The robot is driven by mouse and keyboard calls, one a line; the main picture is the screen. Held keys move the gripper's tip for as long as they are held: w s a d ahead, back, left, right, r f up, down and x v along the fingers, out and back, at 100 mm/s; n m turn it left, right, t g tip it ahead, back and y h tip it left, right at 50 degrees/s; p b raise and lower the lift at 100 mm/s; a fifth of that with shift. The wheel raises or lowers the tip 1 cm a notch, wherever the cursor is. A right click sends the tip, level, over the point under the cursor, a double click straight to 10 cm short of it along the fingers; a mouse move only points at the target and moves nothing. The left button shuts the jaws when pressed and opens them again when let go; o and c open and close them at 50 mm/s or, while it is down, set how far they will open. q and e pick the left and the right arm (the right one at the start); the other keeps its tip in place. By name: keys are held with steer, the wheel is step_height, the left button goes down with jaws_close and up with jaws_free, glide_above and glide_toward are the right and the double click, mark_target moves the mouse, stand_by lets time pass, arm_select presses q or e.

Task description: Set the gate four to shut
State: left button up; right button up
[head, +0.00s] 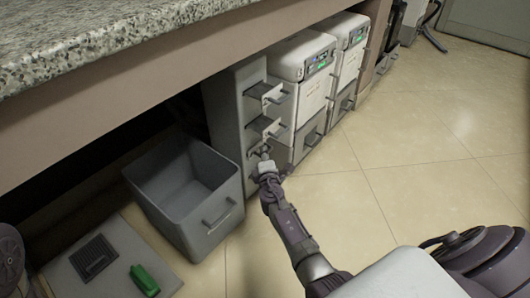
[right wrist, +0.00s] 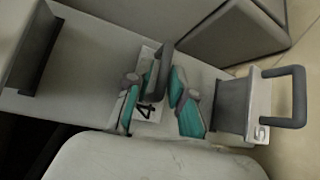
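A tall grey rack (head: 222,105) stands under the counter, with several gates that have dark bar handles down its narrow front. Two upper gates (head: 270,92) (head: 268,128) stick out from the front. My right gripper (head: 264,163) is at a lower gate, which it partly hides. In the right wrist view the right gripper (right wrist: 157,102) has its teal-padded fingers apart, one on each side of a grey handle (right wrist: 162,68). A white plate marked 4 (right wrist: 148,112) shows between them. I cannot tell how closely this plate sits to the rack face. My left gripper is out of view.
Another gate with a handle (right wrist: 297,97) juts out beside gate four in the wrist view. A grey open bin (head: 185,190) stands left of the rack. White drawer units (head: 305,85) stand to its right. A green object (head: 144,280) lies lower left. The tiled floor is clear.

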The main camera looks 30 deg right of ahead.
steer(key=v, duration=0.6)
steer(key=shift+d, duration=0.15)
steer(key=shift+f, duration=0.1)
